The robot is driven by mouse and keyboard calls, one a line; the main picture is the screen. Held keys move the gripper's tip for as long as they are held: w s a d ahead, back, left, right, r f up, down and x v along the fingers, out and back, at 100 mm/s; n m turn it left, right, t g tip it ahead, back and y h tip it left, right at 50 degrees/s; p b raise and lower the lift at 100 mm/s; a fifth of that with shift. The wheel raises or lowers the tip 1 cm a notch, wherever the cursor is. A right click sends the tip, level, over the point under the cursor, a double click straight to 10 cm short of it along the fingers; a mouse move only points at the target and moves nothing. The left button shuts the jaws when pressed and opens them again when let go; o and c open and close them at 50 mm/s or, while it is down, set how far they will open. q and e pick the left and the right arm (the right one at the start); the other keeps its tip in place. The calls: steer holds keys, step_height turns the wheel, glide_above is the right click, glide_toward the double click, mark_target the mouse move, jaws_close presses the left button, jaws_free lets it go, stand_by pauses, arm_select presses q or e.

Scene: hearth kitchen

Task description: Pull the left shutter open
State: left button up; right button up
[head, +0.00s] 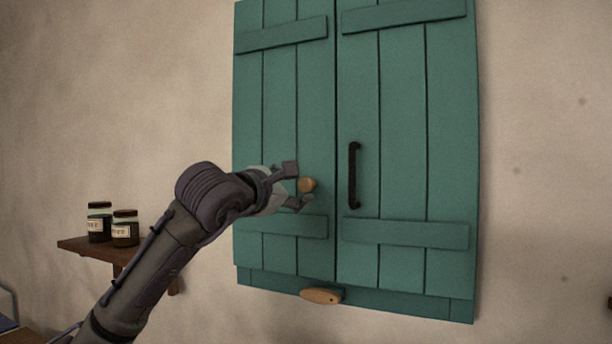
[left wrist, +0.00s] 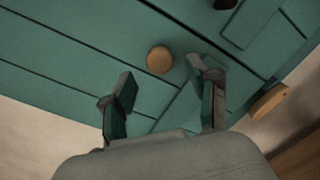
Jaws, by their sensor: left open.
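The left shutter (head: 281,120) is a green plank panel and lies closed, level with the right shutter (head: 400,120). A round wooden knob (head: 307,185) sits on the left shutter near its inner edge. My left gripper (head: 298,186) is open in front of the knob, its fingers pointing toward it. In the left wrist view the knob (left wrist: 159,60) shows beyond the fingertips, between them, with nothing held. A wooden turn-piece (head: 321,296) lies across the bottom rail below the left shutter; it also shows in the left wrist view (left wrist: 269,101). My right gripper is out of view.
The right shutter has a black bar handle (head: 354,175) close to the right of the knob. A small wooden shelf (head: 88,246) with two dark jars (head: 124,228) is on the wall at left, near my left arm. The wall right of the shutters is mostly bare.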

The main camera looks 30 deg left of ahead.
mark_target(304, 186)
arm_select(q)
steer(key=w+p, duration=0.2)
steer(key=w, duration=0.3)
steer(key=shift+r, duration=0.1)
steer(key=shift+w, duration=0.25)
jaws_close()
